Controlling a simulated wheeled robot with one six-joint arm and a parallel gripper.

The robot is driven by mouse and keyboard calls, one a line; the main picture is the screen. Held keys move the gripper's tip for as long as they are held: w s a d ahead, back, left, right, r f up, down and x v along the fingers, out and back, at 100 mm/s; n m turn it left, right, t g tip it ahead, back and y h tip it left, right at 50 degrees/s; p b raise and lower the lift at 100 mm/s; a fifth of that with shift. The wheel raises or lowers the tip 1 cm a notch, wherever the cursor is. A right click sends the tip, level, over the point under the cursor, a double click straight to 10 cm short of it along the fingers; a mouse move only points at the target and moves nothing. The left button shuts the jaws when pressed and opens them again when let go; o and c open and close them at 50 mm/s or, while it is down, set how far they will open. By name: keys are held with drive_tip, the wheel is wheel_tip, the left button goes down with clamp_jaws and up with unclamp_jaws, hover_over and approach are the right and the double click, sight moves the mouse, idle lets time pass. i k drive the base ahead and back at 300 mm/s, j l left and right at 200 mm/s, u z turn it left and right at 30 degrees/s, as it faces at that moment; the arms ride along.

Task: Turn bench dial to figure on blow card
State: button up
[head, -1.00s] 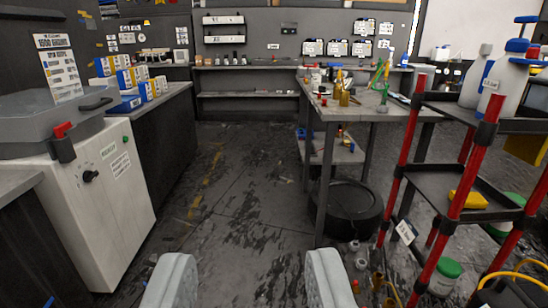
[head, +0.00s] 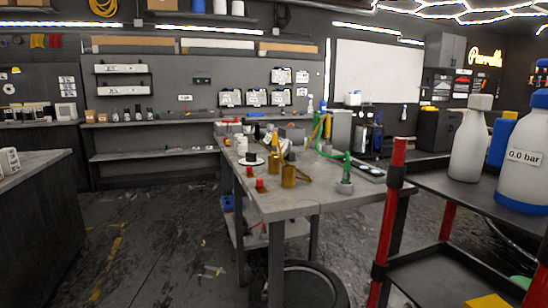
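A grey workbench (head: 310,200) stands in the middle of the view. Near its right front edge is a small round grey piece (head: 344,187) with a green upright part; I cannot tell whether it is a dial. Brass-coloured pieces (head: 288,176) and small red-topped pieces (head: 260,186) stand on the bench top. Several framed white cards (head: 256,97) hang on the back wall; their print is too small to read, and I cannot tell which is the blow card. My gripper is outside the view.
A black shelf cart with red posts (head: 390,215) stands close at the right, holding white bottles, one labelled "0.0 bar" (head: 522,155). A wheel (head: 305,285) lies under the bench. A dark counter (head: 38,220) is at the left. Floor between counter and bench is mostly clear.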

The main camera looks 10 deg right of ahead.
sight(250, 156)
drive_tip(key=i+j+z, duration=0.2)
drive_tip(key=i, duration=0.5)
drive_tip(key=i+j+z, duration=0.25)
drive_tip(key=i+j, duration=0.2)
drive_tip(key=i, duration=0.2)
drive_tip(key=i+j+z, duration=0.2)
drive_tip(key=i+j, duration=0.3)
drive_tip(key=i, duration=0.15)
